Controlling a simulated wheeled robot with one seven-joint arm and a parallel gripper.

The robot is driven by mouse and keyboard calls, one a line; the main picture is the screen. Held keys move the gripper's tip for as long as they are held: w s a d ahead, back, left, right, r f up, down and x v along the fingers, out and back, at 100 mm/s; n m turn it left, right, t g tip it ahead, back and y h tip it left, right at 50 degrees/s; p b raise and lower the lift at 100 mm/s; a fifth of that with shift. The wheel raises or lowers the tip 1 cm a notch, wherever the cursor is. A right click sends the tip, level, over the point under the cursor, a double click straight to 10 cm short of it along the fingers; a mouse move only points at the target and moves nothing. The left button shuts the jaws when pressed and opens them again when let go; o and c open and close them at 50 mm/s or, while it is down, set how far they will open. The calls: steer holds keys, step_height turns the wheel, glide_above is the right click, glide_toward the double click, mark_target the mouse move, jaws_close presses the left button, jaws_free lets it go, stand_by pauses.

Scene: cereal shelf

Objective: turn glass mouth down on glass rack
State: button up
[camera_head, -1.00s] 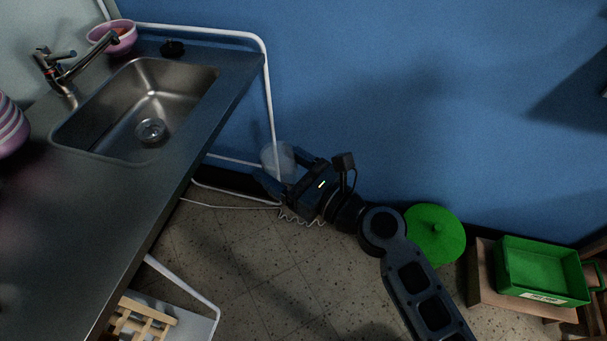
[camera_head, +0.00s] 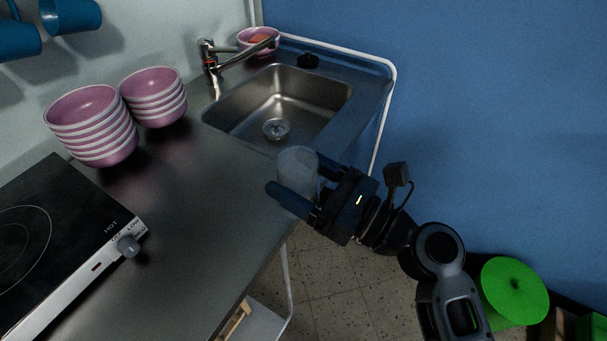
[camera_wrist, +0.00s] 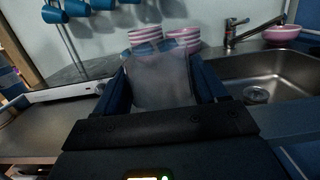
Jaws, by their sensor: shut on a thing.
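My gripper (camera_head: 306,190) is shut on a clear, frosted-looking glass (camera_head: 298,170), with one finger on each side of it. In the head view the glass appears over the counter's front edge near the sink. The glass also shows between the fingers in the wrist view (camera_wrist: 160,82). Which end of the glass is the mouth is hard to tell. I cannot make out a glass rack in either view.
The counter (camera_head: 215,190) has a sink (camera_head: 285,100) with a faucet (camera_head: 215,65). Stacked pink bowls (camera_head: 95,130) and a black hob (camera_head: 50,240) are at left. Blue mugs (camera_head: 72,15) hang on the wall. A green round lid (camera_head: 515,285) is low at right.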

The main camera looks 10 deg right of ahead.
steer(key=shift+r+p, duration=0.1)
steer(key=shift+p, duration=0.2)
steer(key=shift+w+a+f+b, duration=0.25)
steer(key=shift+a+f+b, duration=0.05)
steer(key=shift+f, duration=0.15)
steer(key=shift+w+a+f+b, duration=0.55)
steer(key=shift+w+a+f, duration=0.3)
steer(key=shift+a, duration=0.15)
steer(key=shift+w+a+f+b, duration=0.5)
steer(key=shift+w+a+f, duration=0.3)
steer(key=shift+a, duration=0.2)
steer(key=shift+f+b, duration=1.15)
steer(key=shift+f, duration=0.4)
steer(key=o, duration=1.2)
steer(key=shift+s, duration=0.1)
steer(key=b+v, duration=0.1)
steer(key=v, duration=0.6)
steer(key=shift+s+d, duration=0.2)
steer(key=shift+d, duration=0.15)
